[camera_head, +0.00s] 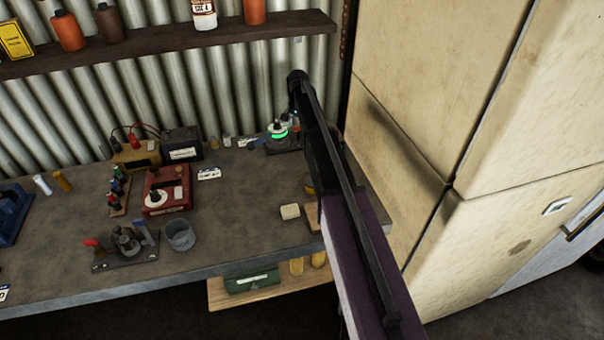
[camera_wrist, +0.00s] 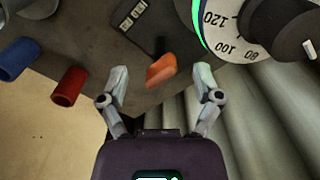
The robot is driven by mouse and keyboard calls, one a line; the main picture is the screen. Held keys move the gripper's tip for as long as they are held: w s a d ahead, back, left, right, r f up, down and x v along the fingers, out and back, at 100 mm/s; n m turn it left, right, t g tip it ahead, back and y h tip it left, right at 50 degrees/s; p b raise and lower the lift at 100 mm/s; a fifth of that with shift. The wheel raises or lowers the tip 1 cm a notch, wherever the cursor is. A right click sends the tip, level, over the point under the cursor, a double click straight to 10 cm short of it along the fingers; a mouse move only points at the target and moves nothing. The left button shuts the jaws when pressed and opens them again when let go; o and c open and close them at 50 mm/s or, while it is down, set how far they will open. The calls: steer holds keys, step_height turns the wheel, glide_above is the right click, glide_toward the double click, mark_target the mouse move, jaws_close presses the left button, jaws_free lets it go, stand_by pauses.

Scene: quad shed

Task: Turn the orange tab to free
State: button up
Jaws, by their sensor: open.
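The orange tab (camera_wrist: 161,70) shows in the wrist view, small and slanted, on or just above the grey bench surface. My gripper (camera_wrist: 160,78) is open, with one finger on each side of the tab and a visible gap on both sides. How far the fingertips are above it is hard to tell. A dark slotted block (camera_wrist: 131,14) with a pale label lies beyond the tab.
A dial with numbers and a green ring (camera_wrist: 235,30) is close at upper right; its green ring (camera_head: 279,134) also shows in the head view. Red (camera_wrist: 68,86) and blue (camera_wrist: 18,60) cylinders lie left. Corrugated wall and tall beige cabinet (camera_head: 440,120) bound the bench's right end.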

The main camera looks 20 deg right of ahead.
mark_target(298, 126)
steer(key=m, duration=0.9)
steer(key=shift+m, duration=0.4)
step_height(298, 126, up, 8)
steer(key=p, duration=0.7)
steer(key=shift+f+p, duration=0.2)
steer(key=shift+p, duration=0.15)
steer(key=shift+s+r, duration=0.1)
steer(key=shift+s, duration=0.15)
steer(key=s+a+n, duration=0.3)
steer(key=s+n, duration=0.4)
steer(key=s, duration=0.8)
steer(key=s+a+f+n+b, duration=0.1)
steer(key=s+a+n, duration=0.3)
steer(key=s, duration=1.1)
steer(key=shift+f+n, duration=0.3)
steer(key=shift+n, duration=1.6)
steer(key=s+a+n, duration=0.1)
steer(key=s+n, duration=0.2)
steer(key=s, duration=0.4)
steer(key=shift+f+b, duration=0.15)
steer(key=shift+b, duration=0.25)
